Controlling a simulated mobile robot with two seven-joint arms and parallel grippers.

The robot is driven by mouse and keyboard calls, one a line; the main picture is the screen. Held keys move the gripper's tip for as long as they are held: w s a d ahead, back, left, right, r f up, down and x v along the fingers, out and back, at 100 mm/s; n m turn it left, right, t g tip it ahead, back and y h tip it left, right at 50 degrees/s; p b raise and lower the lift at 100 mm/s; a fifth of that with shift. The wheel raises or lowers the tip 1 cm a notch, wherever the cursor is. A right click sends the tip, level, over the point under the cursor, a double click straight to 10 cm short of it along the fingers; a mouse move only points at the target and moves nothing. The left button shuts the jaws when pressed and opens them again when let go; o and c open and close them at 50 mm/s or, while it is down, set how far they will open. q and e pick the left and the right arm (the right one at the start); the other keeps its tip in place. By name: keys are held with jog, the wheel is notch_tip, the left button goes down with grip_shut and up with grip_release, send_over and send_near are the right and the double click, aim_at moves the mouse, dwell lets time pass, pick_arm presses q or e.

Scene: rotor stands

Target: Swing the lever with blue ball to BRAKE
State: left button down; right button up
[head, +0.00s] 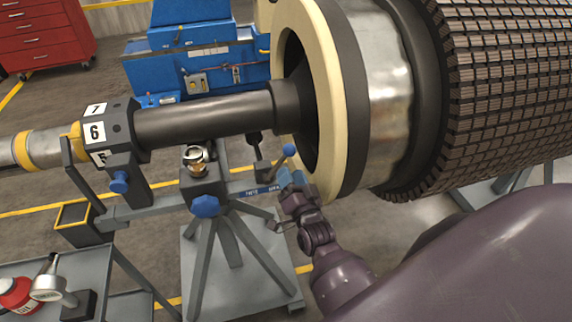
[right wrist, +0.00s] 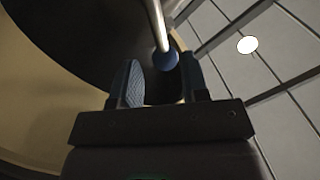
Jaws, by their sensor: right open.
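The lever's blue ball (head: 289,150) stands beside the cream ring of the rotor, at the right end of the stand. Its short rod slants down and left toward a dark block. A blue label strip (head: 262,191) with small, hard to read lettering lies below. My right gripper (head: 290,178) is just below the ball, its fingers pointing up. In the right wrist view the ball (right wrist: 166,60) sits between the tips of the two open fingers (right wrist: 160,80), with the pale rod running up from it. I cannot tell whether a finger touches it. My left gripper is not in view.
The rotor's cream ring (head: 325,90) and dark shaft (head: 205,118) are close to the right gripper. The stand has other blue knobs (head: 205,206) (head: 119,181). A grey cart (head: 40,275) holds a red can at lower left. A blue machine (head: 195,65) stands behind.

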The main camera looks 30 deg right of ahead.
jog(key=shift+v, duration=2.3)
jog(key=shift+f, duration=0.1)
jog(key=s+f+n+g+y, duration=0.4)
jog(key=s+f+n+g, duration=0.4)
jog(key=s, duration=0.5)
notch_tip(320, 180, down, 3)
jog(key=n, duration=0.2)
jog(key=shift+s+a+f+n, duration=0.2)
jog(key=shift+s+a+n, duration=0.05)
jog(key=shift+a+n, duration=0.1)
